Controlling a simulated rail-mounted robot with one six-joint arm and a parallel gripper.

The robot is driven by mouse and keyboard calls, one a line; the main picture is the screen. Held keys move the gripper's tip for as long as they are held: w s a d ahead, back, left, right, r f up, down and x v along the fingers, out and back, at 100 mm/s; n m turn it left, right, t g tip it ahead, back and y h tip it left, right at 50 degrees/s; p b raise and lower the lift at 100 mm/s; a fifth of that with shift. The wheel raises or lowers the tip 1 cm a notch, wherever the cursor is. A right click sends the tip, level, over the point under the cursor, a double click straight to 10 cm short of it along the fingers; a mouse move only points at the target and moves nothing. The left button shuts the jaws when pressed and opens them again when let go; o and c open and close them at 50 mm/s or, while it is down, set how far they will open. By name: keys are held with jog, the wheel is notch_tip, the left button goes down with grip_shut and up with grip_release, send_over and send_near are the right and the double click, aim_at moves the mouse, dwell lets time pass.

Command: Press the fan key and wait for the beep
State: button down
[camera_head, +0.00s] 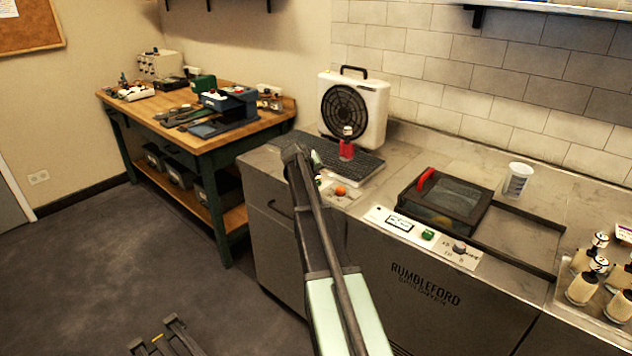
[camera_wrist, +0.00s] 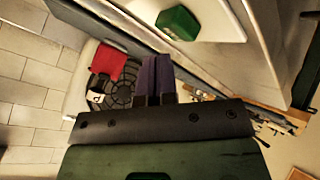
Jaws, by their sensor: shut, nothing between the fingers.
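A small panel (camera_head: 350,197) at the left end of the steel counter, in front of the white fan unit (camera_head: 376,105), carries an orange knob (camera_head: 340,190). Something green beside the knob is mostly hidden by my arm. In the wrist view a green key (camera_wrist: 177,23) stands on a white plate, beyond my fingertips and a little to their right. My gripper (camera_wrist: 155,60) is shut and empty, with a visible gap to the green key. No key label is readable, so I cannot tell which is the fan key. My fingertips are hidden in the head view.
A red-bodied bottle (camera_head: 346,150) stands before the fan near a dark ridged mat (camera_head: 350,163). To the right are another panel with a green button (camera_head: 428,235), a dark lidded box (camera_head: 445,203), a white cup (camera_head: 517,180) and several bottles. A wooden workbench (camera_head: 225,135) stands left.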

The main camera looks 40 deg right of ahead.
jog(key=shift+r, duration=0.1)
notch_tip(320, 180, up, 5)
jog(key=p, duration=0.5)
dwell(0.5)
